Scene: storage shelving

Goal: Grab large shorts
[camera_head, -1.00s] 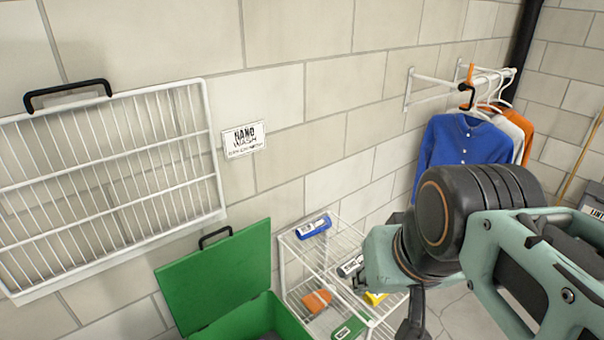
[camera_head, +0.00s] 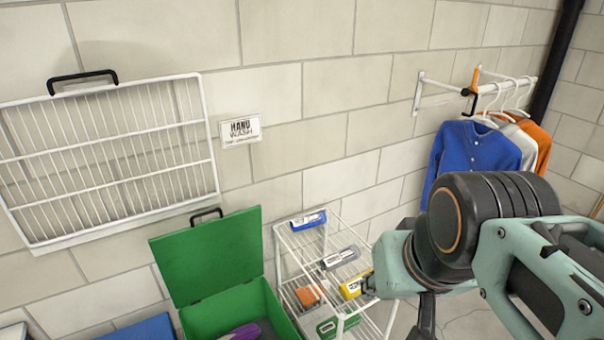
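I cannot make out any shorts for certain. A green box (camera_head: 272,300) with its lid (camera_head: 210,258) raised stands at the lower middle; a purple and dark item (camera_head: 243,331) inside it is cut off by the frame edge, and I cannot tell what it is. Hanging clothes are at the right: a blue buttoned top (camera_head: 472,150), a pale garment (camera_head: 525,140) and an orange garment (camera_head: 540,137). My gripper (camera_head: 425,318) is at the lower right, partly hidden by my arm and cut by the bottom edge. Its fingers do not show clearly.
A white wire rack (camera_head: 333,240) beside the green box holds blue, grey, yellow, orange and green labelled items. A white wire grid (camera_head: 110,150) hangs on the block wall at left. A blue surface (camera_head: 150,328) shows at the bottom left.

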